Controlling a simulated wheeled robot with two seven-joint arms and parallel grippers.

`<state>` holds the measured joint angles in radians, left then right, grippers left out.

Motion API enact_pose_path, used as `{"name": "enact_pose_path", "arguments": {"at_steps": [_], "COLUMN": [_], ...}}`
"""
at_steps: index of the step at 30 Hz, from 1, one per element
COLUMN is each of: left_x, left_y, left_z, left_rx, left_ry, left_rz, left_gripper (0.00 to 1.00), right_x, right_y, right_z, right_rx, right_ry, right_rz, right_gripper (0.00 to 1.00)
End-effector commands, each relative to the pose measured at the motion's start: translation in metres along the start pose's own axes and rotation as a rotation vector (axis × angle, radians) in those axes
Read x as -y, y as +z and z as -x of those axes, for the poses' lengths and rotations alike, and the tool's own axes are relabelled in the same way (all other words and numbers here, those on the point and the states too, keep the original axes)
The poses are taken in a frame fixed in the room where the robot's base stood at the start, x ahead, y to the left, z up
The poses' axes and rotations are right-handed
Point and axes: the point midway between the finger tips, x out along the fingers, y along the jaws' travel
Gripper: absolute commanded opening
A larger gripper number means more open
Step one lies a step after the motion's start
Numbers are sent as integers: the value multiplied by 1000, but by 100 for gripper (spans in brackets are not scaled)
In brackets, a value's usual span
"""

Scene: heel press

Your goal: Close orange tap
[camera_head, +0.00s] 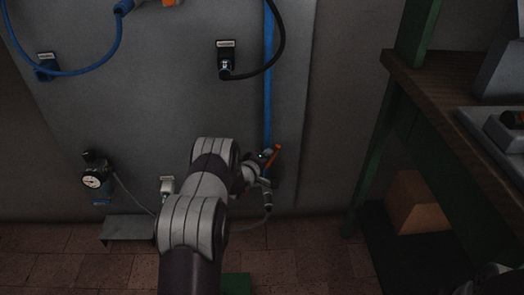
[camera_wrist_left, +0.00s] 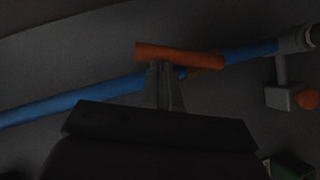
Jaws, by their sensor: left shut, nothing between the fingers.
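The orange tap handle (camera_head: 273,155) is low on the wall, at the lower end of a vertical blue pipe (camera_head: 268,92). It is tilted relative to the pipe. In the left wrist view the orange handle (camera_wrist_left: 180,55) lies at a slant across the blue pipe (camera_wrist_left: 75,99). My left gripper (camera_wrist_left: 164,74) is shut and empty, its fingertips right at the handle's underside in that view; I cannot tell whether they touch. In the head view my left arm hides part of the wall, and the fingers are too small to make out. My right gripper is not in view.
A grey fitting with an orange knob (camera_wrist_left: 306,99) shows at the right of the wrist view. A gauge (camera_head: 93,181) is on the wall at left. A wooden workbench (camera_head: 455,125) with green legs stands at right, a box (camera_head: 418,203) beneath.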

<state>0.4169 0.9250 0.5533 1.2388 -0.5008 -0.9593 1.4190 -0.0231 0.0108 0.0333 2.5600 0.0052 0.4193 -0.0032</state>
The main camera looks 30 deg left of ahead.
Motion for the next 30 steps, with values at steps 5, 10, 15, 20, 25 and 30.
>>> {"name": "enact_pose_path", "arguments": {"at_steps": [5,10,15,20,25,30], "left_x": [-9,-10,-10,-9,-4,-1], "left_y": [9,19,29,39,48,56], "left_z": [-6,-13,-20,-26,-32,-38], "left_rx": [1,1,1,1,1,-1], "left_ry": [-91,-181,-270,-354,-368,-366], "left_rz": [-138,-271,-403,-528,-549,-550], "left_gripper": [0,0,0,0,0,0], "right_x": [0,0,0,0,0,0], "right_y": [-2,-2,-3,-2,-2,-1], "right_z": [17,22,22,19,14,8], "right_rx": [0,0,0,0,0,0], "right_ry": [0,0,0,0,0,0], "right_rz": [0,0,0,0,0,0], "right_gripper": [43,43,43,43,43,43]}}
